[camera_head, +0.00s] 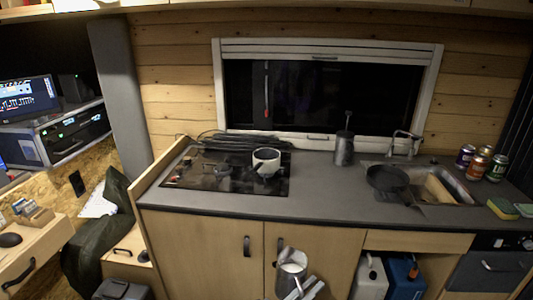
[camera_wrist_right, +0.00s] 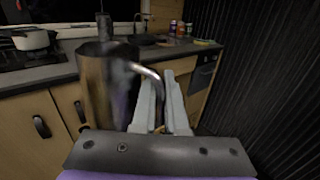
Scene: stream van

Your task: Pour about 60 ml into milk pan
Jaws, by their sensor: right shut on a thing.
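The milk pan (camera_head: 266,160), a small white pot, stands on the black hob (camera_head: 190,178); in the right wrist view the pan (camera_wrist_right: 33,39) is at the upper left. My right gripper (camera_head: 303,288) is at the bottom middle of the head view, in front of the counter and lower than its top. It is shut on the curved handle of a metal jug (camera_head: 291,258). The jug looks nearly upright and has something pale inside. In the right wrist view the jug (camera_wrist_right: 108,90) stands left of my fingers (camera_wrist_right: 168,85). My left gripper is not in view.
The counter front edge (camera_head: 330,218) lies between the jug and the pan. A metal canister (camera_head: 344,150) stands behind on the counter. A dark frying pan (camera_head: 387,178) is by the sink, with several cans (camera_head: 476,167) at the right. The counter right of the hob is clear.

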